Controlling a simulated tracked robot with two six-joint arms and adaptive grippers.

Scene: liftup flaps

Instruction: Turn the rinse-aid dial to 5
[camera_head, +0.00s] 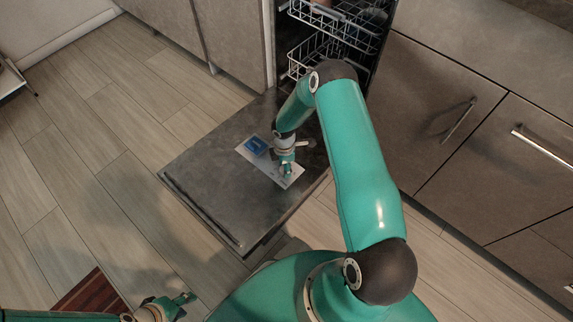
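The dishwasher door (222,195) lies folded down, its inner side facing up. A light dispenser panel (292,180) with a blue compartment (255,145) is set in it. My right gripper (286,170) points down over the panel, to the right of the blue compartment. It covers that part of the panel, so the rinse-aid dial and its setting are hidden. Whether its fingers touch anything or are shut is too small to tell. My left gripper (183,303) is at the bottom left, away from the door, with its fingers apart and nothing visible between them.
Two wire racks (318,52) are inside the dishwasher, behind the door. Grey cabinets with metal handles (541,146) stand to the right, more cabinets (170,22) to the left. A striped reddish-brown item (92,293) lies at the lower left. The wooden floor left of the door is clear.

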